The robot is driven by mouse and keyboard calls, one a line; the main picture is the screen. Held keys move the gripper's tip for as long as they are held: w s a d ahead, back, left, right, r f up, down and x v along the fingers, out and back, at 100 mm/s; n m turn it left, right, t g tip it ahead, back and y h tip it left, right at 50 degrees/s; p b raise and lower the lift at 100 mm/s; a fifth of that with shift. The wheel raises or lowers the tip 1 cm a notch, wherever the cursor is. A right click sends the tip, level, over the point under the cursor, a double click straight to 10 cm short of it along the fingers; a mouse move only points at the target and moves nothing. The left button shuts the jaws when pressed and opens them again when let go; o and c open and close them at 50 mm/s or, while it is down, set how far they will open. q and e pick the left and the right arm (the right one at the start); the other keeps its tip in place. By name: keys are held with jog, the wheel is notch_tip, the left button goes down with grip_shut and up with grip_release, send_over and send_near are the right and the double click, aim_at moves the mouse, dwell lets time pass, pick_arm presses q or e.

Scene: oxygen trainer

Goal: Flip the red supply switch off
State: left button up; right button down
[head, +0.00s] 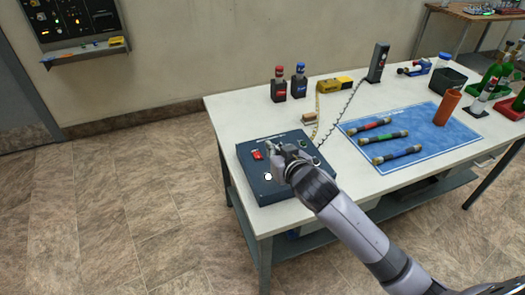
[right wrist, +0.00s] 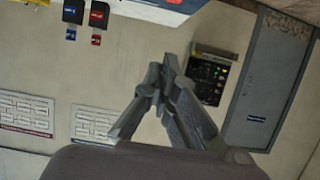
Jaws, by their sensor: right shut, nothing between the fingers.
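The red supply switch (head: 257,155) is a small red rocker on the top of a dark blue control box (head: 258,187), toward its left back side. The box stands at the front left corner of the white table. My right gripper (head: 276,149) is over the box, just right of the red switch, and looks apart from it. Its fingers also show in the right wrist view (right wrist: 163,72), shut and empty. The gripper and wrist hide part of the box's middle and right. The switch does not show in the right wrist view. My left gripper is out of view.
The white table (head: 228,112) bears red and blue capped bottles (head: 279,86), a yellow device (head: 335,85), a coiled cord (head: 341,108), a blue mat (head: 440,150) with several cylinders, and an orange cylinder (head: 447,107). A wall panel (head: 75,18) hangs at the left. Floor left of the table is clear.

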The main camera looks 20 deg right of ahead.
send_over(258, 155)
jog(key=s, duration=0.2)
jog(key=f, duration=0.3)
jog(key=shift+s+d+p, duration=0.1)
jog(key=shift+d+p, duration=0.2)
jog(key=shift+d, duration=0.1)
notch_tip(258, 155, down, 4)
jog(key=shift+r, duration=0.25)
jog(key=shift+s+f, duration=0.1)
jog(key=shift+f, duration=0.3)
